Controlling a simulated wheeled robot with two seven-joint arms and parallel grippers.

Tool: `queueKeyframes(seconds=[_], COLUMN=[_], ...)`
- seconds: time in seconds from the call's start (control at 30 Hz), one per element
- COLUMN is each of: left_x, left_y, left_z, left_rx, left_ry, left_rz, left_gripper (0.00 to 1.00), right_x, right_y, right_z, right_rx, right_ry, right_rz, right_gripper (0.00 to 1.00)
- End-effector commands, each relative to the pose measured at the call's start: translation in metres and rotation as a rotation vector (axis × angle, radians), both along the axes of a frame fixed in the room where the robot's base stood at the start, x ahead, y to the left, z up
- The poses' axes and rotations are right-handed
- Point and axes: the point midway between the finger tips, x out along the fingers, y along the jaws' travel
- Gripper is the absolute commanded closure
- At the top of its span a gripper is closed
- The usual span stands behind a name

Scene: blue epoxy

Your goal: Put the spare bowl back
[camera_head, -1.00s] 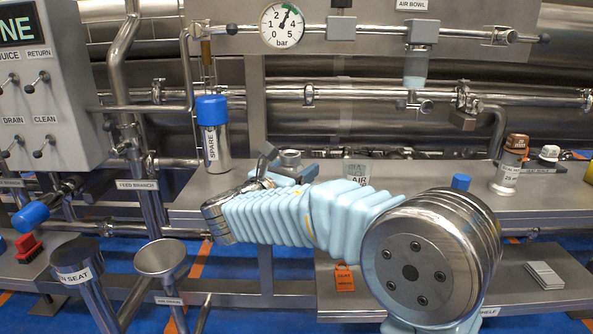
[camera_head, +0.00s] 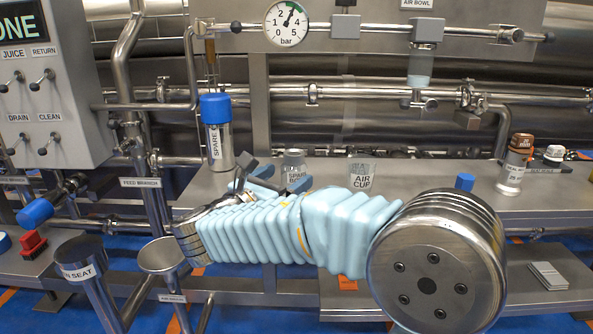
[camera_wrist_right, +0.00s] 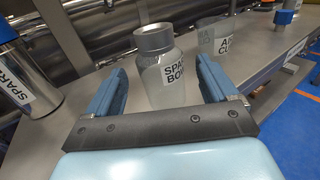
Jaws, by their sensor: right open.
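The spare bowl (camera_head: 294,162) is a clear jar with a grey metal collar and a "SPARE BOWL" label. It stands upright on the steel bench; the wrist view shows it (camera_wrist_right: 155,78) too. My right gripper (camera_head: 275,178) is open, its blue fingers pointing at the bowl. In the right wrist view the bowl appears between the two fingers, with gaps on both sides and no visible contact. The arm and gripper hide the bowl's lower part in the head view. The "AIR BOWL" mount (camera_head: 427,32) hangs from the upper rail. My left gripper is out of view.
A blue-capped "SPARE" cylinder (camera_head: 218,140) stands left of the bowl. The clear "AIR CUP" (camera_head: 362,174) stands to its right. A blue cap (camera_head: 465,182) and a brown-topped bottle (camera_head: 515,165) are farther right. A pressure gauge (camera_head: 286,23) sits on the rail.

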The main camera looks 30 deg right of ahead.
Motion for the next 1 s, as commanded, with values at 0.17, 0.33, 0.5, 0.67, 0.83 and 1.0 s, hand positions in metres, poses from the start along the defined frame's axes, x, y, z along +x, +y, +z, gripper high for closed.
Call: queueKeyframes(seconds=[0.17, 0.33, 0.5, 0.67, 0.83, 1.0], left_x=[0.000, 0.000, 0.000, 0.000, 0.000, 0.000], left_y=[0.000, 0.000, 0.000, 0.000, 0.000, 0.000], left_z=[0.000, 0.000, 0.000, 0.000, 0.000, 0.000], left_rx=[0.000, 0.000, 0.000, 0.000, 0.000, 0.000], left_ry=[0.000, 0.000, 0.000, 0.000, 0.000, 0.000], left_rz=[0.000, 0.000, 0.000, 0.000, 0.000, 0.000], left_gripper=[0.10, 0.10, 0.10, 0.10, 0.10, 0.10], right_x=[-0.016, -0.024, -0.026, -0.026, -0.026, -0.026], right_y=[0.033, 0.049, 0.052, 0.051, 0.051, 0.052], right_z=[0.000, -0.001, -0.001, -0.001, -0.001, -0.001], right_rx=[-0.001, -0.001, 0.000, 0.000, 0.000, 0.000], right_ry=[0.000, 0.000, 0.001, 0.001, 0.000, 0.000], right_rz=[0.002, 0.001, -0.001, -0.001, -0.001, 0.000], right_gripper=[0.14, 0.14, 0.14, 0.14, 0.14, 0.14])
